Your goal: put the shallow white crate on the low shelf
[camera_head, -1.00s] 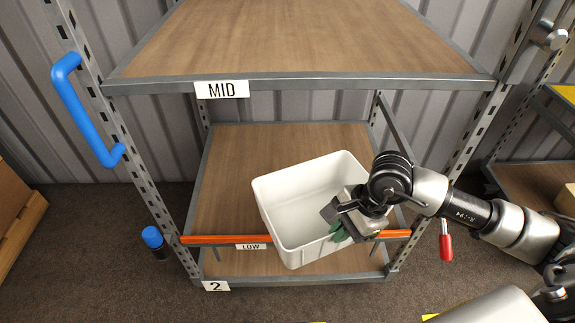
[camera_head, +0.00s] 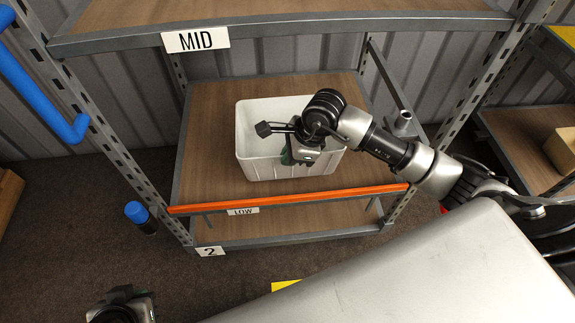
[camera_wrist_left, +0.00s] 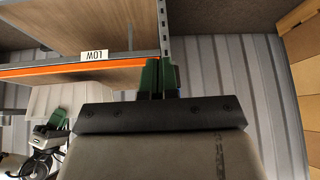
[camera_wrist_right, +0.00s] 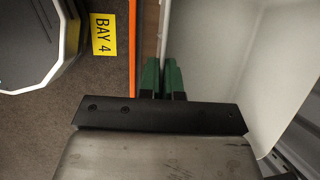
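The shallow white crate (camera_head: 256,140) is inside the rack, behind the orange front bar, over the board of the low shelf (camera_head: 205,150). It looks level; I cannot tell whether its base touches the board. My right gripper (camera_head: 300,155) is at the crate's front side. In the right wrist view its green fingers (camera_wrist_right: 162,80) are close together, with the crate's wall (camera_wrist_right: 165,35) between them. The crate's front right part is partly hidden by my right arm. My left gripper (camera_wrist_left: 158,78) is empty, its fingers together, low in front of the rack's left side.
The orange bar (camera_head: 290,198) with the LOW label runs along the shelf front. The MID shelf (camera_head: 300,35) hangs above. A blue handle (camera_head: 40,90) and a blue-capped post (camera_head: 138,215) are at the left. Board is free left of the crate.

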